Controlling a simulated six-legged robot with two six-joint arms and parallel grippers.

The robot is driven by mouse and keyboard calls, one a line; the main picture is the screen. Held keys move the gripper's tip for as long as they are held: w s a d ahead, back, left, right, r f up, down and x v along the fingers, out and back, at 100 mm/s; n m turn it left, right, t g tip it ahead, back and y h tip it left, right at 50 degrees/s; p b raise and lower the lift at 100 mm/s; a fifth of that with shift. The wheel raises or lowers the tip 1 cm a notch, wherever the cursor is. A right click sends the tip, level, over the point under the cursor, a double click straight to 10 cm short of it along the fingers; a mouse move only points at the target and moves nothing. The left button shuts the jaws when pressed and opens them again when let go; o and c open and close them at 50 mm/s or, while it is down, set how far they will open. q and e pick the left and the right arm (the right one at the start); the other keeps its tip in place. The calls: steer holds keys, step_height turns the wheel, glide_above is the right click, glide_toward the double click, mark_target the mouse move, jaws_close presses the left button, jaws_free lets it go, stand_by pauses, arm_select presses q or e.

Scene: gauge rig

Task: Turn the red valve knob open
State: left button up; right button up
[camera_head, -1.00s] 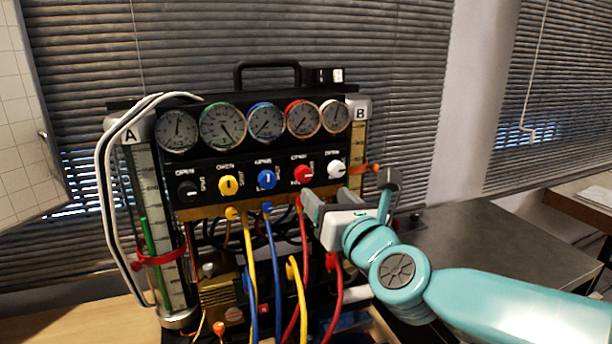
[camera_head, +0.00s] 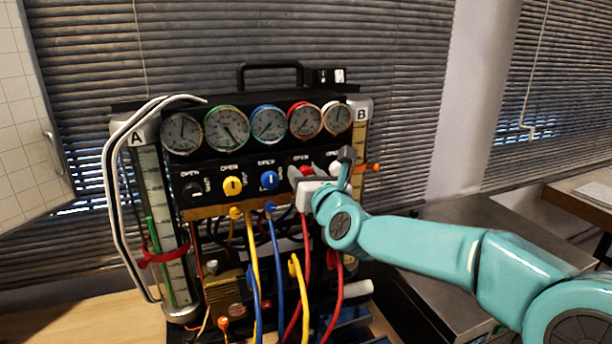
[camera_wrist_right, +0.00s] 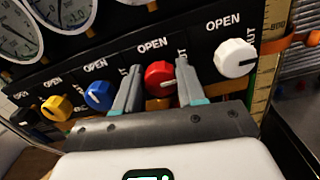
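The red valve knob (camera_wrist_right: 159,76) sits on the black panel between the blue and white knobs. Its pale pointer mark faces right, towards the partly covered SHUT label; OPEN is printed above it. In the head view the red knob (camera_head: 306,170) is mostly hidden by my gripper. My right gripper (camera_head: 303,174) is up at the panel. In the wrist view its fingers (camera_wrist_right: 160,84) stand open, one on each side of the red knob, with very little gap; firm contact cannot be told. My left gripper is not in view.
The blue knob (camera_wrist_right: 97,96) is close beside the left finger and the white knob (camera_wrist_right: 235,58) is right of the right finger. Gauges (camera_head: 269,123) sit above, and coloured hoses (camera_head: 277,255) hang below. Tube B (camera_head: 357,150) with an orange clamp stands at the right.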

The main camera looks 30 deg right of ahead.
steer(key=c, duration=0.5)
steer(key=n+b, duration=0.2)
steer(key=shift+n, duration=0.3)
steer(key=n+b, duration=0.1)
steer(key=n, duration=0.2)
steer(key=shift+n, duration=0.3)
steer(key=n+b, duration=0.1)
steer(key=n, duration=0.4)
steer(key=shift+n, duration=0.3)
steer(key=n, duration=0.6)
